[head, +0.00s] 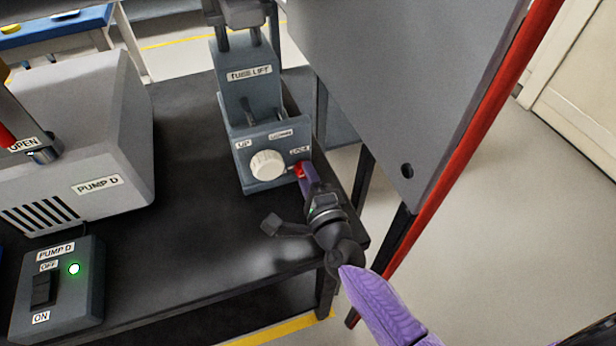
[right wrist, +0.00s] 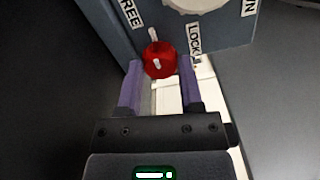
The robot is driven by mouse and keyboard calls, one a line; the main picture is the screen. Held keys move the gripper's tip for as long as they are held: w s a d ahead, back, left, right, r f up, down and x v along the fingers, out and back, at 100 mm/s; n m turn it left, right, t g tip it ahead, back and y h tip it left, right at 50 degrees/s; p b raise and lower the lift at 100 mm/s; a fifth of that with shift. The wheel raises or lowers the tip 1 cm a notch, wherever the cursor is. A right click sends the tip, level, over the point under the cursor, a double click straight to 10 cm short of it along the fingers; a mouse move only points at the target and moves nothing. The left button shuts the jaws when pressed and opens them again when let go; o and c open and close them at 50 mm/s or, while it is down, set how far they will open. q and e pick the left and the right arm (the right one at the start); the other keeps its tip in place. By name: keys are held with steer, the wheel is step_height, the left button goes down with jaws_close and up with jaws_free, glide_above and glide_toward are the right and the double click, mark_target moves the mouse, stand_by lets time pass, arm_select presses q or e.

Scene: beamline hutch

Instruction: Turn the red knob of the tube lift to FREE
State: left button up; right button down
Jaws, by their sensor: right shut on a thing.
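The tube lift (head: 249,100) is a grey unit on the black table, with a label plate and a front panel. Its red knob (head: 300,169) sits low at the right of the panel, partly hidden by my right gripper (head: 305,178). In the right wrist view the red knob (right wrist: 160,60) lies between the purple fingertips of my right gripper (right wrist: 158,70), which is shut on it. A white mark shows on the knob. The FREE label (right wrist: 130,12) is at its upper left and the LOCK label (right wrist: 194,40) at its right. My left gripper is out of view.
A white knob (head: 267,165) is just left of the red one. Pump D (head: 90,150) and its switch box (head: 58,290) with a lit green light stand at left. A grey panel (head: 400,80) with a red edge rises close at right.

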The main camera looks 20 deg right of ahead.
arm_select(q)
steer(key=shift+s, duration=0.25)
arm_select(e)
steer(key=shift+c, duration=1.3)
jaws_free()
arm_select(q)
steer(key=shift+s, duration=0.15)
arm_select(e)
steer(key=shift+s, duration=0.25)
steer(key=s+p, duration=0.2)
steer(key=s, duration=0.7)
steer(key=shift+d, duration=0.15)
steer(key=shift+s, duration=0.2)
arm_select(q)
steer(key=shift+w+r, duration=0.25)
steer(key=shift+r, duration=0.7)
arm_select(e)
steer(key=shift+s, duration=0.1)
